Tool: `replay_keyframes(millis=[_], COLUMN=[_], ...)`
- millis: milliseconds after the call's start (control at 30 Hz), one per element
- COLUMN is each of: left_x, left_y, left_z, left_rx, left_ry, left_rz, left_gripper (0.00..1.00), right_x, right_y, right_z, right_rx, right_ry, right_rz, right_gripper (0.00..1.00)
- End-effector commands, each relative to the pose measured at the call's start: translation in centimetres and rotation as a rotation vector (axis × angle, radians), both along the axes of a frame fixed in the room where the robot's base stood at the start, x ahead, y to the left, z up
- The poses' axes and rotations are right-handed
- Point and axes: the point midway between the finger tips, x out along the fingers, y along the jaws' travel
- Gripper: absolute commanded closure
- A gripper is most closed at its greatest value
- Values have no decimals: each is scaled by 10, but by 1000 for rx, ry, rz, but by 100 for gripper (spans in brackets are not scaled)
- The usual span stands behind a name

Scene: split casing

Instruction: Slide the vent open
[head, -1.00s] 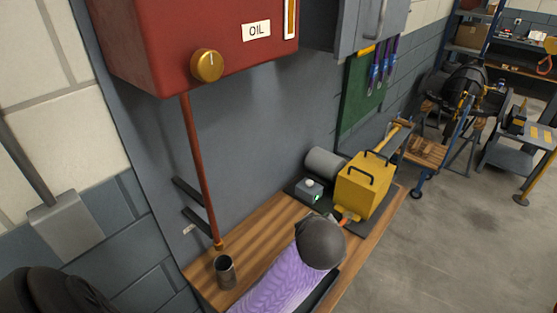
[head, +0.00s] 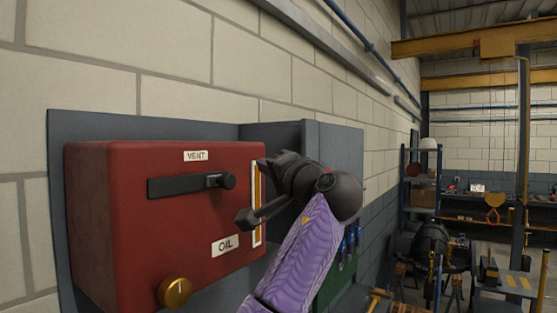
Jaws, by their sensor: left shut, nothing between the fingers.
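The vent is a black slot plate (head: 175,187) on the upper front of the red oil box (head: 110,220), under a white VENT label (head: 195,156). My left gripper (head: 246,219) is shut and empty. Its tip is just below and right of the knob in the picture, apart from it in this view; the depth gap is hard to judge. My purple-sleeved forearm comes up from below and covers the box's right edge. My right gripper is not in view.
An OIL label (head: 225,245) and a brass knob (head: 174,292) are lower on the box. An upright yellow gauge strip (head: 257,200) is at its right edge, close to my gripper. A grey cabinet (head: 340,148) stands behind my wrist.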

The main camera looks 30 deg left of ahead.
Motion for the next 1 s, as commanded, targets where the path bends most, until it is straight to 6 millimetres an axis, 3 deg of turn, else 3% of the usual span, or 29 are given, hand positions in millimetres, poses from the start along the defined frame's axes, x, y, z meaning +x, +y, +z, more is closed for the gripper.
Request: replay_keyframes(millis=[33,133,400,767,867,1000], left_x=[4,12,-18,-23,-26,-51], left_y=[10,30,31,32,32,33], left_z=[8,11,-11,-14,-15,-21], left_rx=[-1,-1,-1,-1,-2,-4], left_ry=[3,3,-1,0,-2,-8], left_rz=[4,4,-1,-1,-2,-3], left_gripper=[100,100,100,100,100,100], right_x=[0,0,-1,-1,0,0], right_y=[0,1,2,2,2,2], right_z=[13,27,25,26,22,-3], right_rx=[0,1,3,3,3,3], right_ry=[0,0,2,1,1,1], right_rz=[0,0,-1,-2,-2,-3], right_gripper=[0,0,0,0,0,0])
